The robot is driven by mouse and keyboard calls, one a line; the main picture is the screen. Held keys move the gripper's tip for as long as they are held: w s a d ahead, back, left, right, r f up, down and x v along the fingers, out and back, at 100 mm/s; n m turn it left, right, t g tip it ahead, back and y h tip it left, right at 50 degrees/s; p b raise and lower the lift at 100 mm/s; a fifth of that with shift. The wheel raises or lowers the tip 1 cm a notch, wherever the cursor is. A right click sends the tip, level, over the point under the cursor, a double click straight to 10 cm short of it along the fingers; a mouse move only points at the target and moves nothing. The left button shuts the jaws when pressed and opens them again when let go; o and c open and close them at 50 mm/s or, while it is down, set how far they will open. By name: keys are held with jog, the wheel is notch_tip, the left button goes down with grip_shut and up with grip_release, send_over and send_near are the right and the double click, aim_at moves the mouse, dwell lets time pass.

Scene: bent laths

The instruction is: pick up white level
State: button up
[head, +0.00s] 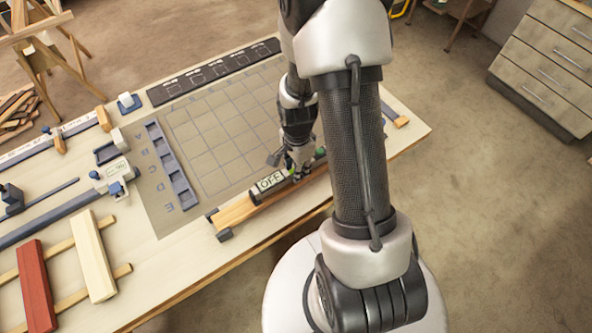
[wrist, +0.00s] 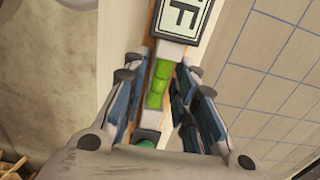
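The level (head: 254,197) lies along a wooden lath (head: 234,214) near the table's front edge. Its display reads OFF in the head view. In the wrist view the level has a pale body (wrist: 171,51), a dark-framed display and a green vial. My gripper (wrist: 160,62) is over the level, with one finger on each side of the vial. The fingers are apart. A strip of lath shows between the left finger and the level, and the right finger is close to or touching its edge. In the head view my arm hides part of the level and lath.
The table (head: 180,285) holds a gridded mat (head: 215,135), a blue tray (head: 172,167) and a dark strip (head: 215,70). A cream bar (head: 93,255) and a red bar (head: 34,285) lie at left, near a grey measuring device (head: 115,175).

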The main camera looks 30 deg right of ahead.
grip_shut()
jog(key=shift+r, duration=0.1)
dwell(0.3)
